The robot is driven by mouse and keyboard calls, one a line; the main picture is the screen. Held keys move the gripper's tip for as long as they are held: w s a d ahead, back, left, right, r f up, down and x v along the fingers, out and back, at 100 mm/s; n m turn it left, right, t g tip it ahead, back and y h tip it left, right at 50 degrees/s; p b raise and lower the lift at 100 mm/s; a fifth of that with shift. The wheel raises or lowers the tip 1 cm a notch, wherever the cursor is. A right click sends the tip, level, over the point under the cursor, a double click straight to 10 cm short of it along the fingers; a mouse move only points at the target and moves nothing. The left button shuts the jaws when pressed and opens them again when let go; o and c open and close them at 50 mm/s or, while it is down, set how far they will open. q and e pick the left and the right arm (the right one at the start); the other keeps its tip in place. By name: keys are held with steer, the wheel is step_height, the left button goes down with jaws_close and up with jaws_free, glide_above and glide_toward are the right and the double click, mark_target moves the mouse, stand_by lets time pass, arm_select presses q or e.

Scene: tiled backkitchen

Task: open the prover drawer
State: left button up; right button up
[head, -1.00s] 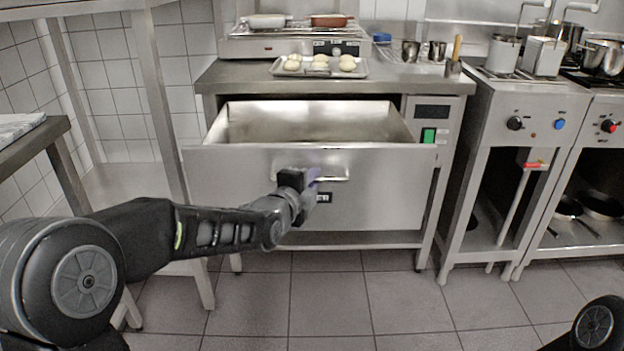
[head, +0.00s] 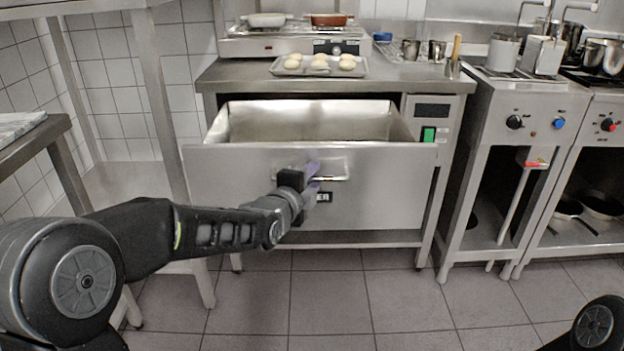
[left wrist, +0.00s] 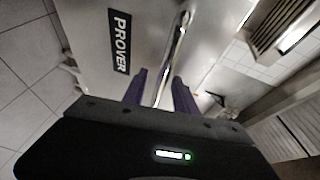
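The prover drawer (head: 240,195) is a wide steel drawer under the counter. It is pulled out, and its empty-looking inside (head: 300,122) shows from above. A bar handle (head: 335,178) is on its front, also seen in the left wrist view (left wrist: 180,40). The PROVER label (left wrist: 120,42) reads clearly there and is partly hidden in the head view. My left gripper (head: 314,179) is at the handle with its purple fingers spread apart. In the left wrist view the handle runs between the fingers (left wrist: 160,88); contact cannot be told. My right gripper is out of view.
A tray (head: 275,71) of dough balls stands on the counter (head: 225,78) above the drawer. A green switch (head: 428,135) is right of the drawer. A steel cooking unit (head: 535,105) stands further right. The tiled floor (head: 410,300) in front is clear.

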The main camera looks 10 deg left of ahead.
arm_select(q)
steer(key=p+v, duration=0.1)
steer(key=v, duration=0.6)
steer(key=shift+s+p, duration=0.35)
steer(key=shift+p, duration=0.05)
